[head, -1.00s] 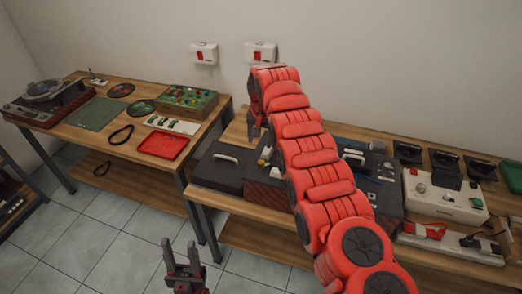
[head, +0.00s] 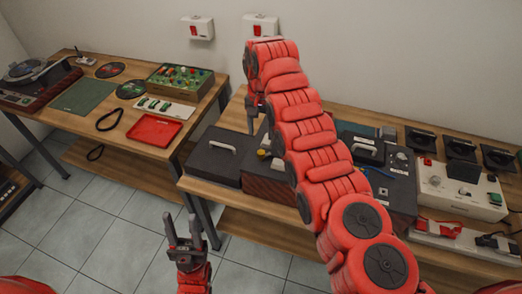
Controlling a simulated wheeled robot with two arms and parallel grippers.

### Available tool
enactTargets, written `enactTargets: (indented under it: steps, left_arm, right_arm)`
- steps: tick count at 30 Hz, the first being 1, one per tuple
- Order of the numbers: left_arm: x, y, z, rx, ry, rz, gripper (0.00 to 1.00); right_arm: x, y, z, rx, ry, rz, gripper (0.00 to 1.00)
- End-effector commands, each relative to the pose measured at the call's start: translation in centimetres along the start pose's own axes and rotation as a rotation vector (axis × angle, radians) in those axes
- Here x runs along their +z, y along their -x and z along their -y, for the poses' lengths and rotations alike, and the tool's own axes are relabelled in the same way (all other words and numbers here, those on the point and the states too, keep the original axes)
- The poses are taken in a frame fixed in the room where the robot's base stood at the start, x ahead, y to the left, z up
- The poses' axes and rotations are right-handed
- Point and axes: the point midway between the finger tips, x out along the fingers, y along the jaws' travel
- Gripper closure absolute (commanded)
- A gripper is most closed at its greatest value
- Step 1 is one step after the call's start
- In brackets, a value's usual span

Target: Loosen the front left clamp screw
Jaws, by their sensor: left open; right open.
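I cannot make out a clamp screw; my large red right arm hides part of the right bench. My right gripper (head: 252,116) is at the far end of that arm. It is open, above the back of the bench near a dark unit with wooden sides (head: 268,184), whose small yellow knob (head: 263,154) shows beside the arm. My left gripper (head: 184,228) is open and empty, pointing up in front of the gap between the benches, apart from everything.
The right bench (head: 236,113) also holds a black case with a pale handle (head: 216,152), a white control box (head: 455,190) and black square units (head: 461,145). The left bench (head: 100,143) holds a turntable (head: 35,82), red tray (head: 154,130) and green board (head: 180,88).

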Motion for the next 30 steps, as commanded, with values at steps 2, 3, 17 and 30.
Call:
enactTargets:
  steps: [2,3,17,30]
  left_arm:
    - [-0.2,-1.2,0.1,0.0,0.0,0.001,0.53]
    - [-0.3,-1.6,0.1,0.0,0.0,0.001,0.53]
    - [-0.3,-1.9,0.1,0.0,0.0,0.001,0.53]
    - [-0.3,-1.9,0.1,0.0,0.0,0.001,0.53]
  right_arm:
    - [0.1,-1.4,-0.1,0.003,0.0,0.005,0.38]
    - [0.2,-2.5,-0.1,0.005,0.0,0.008,0.38]
    - [0.1,-8.7,0.0,0.002,0.001,0.001,0.38]
    - [0.0,-9.0,0.0,0.001,0.0,0.0,0.54]
